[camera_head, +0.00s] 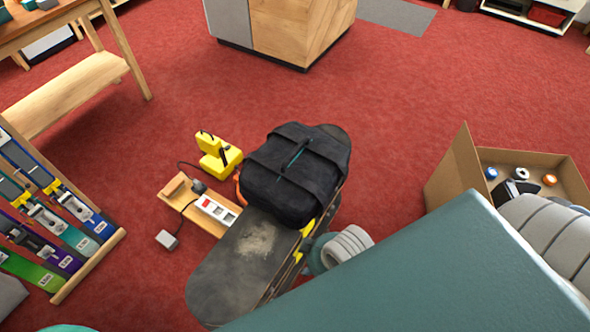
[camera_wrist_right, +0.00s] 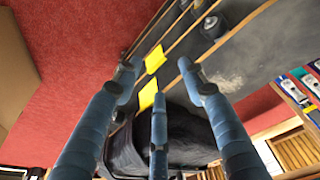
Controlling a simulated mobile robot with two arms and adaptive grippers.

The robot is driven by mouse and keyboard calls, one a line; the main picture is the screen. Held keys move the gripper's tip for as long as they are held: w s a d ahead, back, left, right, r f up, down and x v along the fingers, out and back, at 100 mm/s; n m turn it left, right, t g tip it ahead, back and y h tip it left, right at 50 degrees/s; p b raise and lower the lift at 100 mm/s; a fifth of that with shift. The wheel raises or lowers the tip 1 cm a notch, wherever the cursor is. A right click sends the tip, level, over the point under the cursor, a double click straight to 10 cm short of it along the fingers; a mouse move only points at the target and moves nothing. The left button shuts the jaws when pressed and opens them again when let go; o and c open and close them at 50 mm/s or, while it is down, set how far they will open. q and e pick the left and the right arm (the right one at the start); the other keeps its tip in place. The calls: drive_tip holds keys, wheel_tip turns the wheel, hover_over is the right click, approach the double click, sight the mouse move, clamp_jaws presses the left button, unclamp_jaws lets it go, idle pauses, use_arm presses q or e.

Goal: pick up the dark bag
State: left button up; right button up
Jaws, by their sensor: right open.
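The dark bag (camera_head: 293,175) is black and boxy, with straps and a thin teal line across its top. It lies on a long dark rounded board (camera_head: 240,265), toward the board's far end. In the right wrist view the bag (camera_wrist_right: 188,128) is partly covered by my fingers. My right gripper (camera_wrist_right: 160,85) has three blue fingers, spread apart with nothing gripped. The bag and board lie beyond the fingers; I cannot tell whether they touch the bag. My left gripper is not in view.
A yellow tool (camera_head: 218,155) and a power strip (camera_head: 215,210) on a wooden plank are left of the bag. An open cardboard box (camera_head: 463,165) is at the right. Red carpet lies clear beyond the bag.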

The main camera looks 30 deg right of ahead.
sight(297, 151)
drive_tip(key=w+a+r+y, duration=0.3)
drive_tip(key=w+a+r, duration=0.6)
drive_tip(key=w+a, duration=0.25)
drive_tip(key=w+d+m, duration=0.2)
drive_tip(key=w+d, duration=0.1)
drive_tip(key=w+d+r+m+g+h, duration=0.1)
drive_tip(key=w+d+m, duration=0.1)
drive_tip(key=w+d, duration=0.1)
drive_tip(key=w+d+m, duration=0.2)
drive_tip(key=w+d, duration=0.2)
drive_tip(key=shift+d+r+m, duration=0.15)
drive_tip(key=shift+d+m, duration=0.05)
drive_tip(key=shift+m, duration=0.1)
drive_tip(key=w+d+r+m+h, duration=0.1)
drive_tip(key=w+d+r+m, duration=0.25)
drive_tip(key=d, duration=0.35)
drive_tip(key=w+d+r+m, duration=0.3)
drive_tip(key=d+m, duration=0.1)
drive_tip(key=d, duration=0.2)
drive_tip(key=x, duration=0.4)
drive_tip(key=shift+w+d+f, duration=0.2)
drive_tip(key=shift+w+d, duration=0.05)
drive_tip(key=shift+d, duration=0.05)
drive_tip(key=shift+a+x, duration=0.25)
drive_tip(key=shift+x, duration=1.2)
drive_tip(key=shift+a+x, duration=0.2)
drive_tip(key=shift+x, duration=1.25)
drive_tip(key=shift+p, duration=0.3)
